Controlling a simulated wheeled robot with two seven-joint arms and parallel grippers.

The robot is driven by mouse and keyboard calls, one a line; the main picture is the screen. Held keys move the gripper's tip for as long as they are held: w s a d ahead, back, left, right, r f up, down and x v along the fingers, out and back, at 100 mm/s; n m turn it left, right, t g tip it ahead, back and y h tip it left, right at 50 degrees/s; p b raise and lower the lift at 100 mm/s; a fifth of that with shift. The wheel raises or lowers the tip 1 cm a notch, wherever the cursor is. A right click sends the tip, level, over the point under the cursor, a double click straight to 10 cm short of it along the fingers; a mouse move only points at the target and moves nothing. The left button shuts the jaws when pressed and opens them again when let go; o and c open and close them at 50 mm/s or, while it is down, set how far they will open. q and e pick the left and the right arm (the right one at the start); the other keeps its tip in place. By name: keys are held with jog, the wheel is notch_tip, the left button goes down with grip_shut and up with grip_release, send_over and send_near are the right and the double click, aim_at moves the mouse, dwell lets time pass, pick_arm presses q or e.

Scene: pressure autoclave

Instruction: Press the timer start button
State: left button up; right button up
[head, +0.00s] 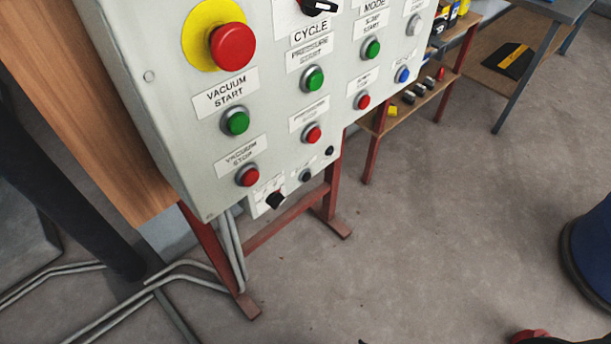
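A light grey control panel (165,110) fills the upper left of the head view, seen tilted. It carries green buttons: vacuum start (236,122), pressure start (313,79) and one under a blurred "start" label (372,48). Red buttons sit below them: vacuum stop (248,175), a pressure-column button (312,134) and another (362,100). A blue button (402,74) and a pale button (413,25) are at the right. I cannot read a timer label on any button. Neither gripper is in view.
A large red emergency button (233,46) on a yellow disc and a black selector knob (320,6) are on the panel. Red stand legs (219,262) and grey pipes (150,290) are below. A wooden shelf (398,117) stands behind. The floor at centre right is mostly clear.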

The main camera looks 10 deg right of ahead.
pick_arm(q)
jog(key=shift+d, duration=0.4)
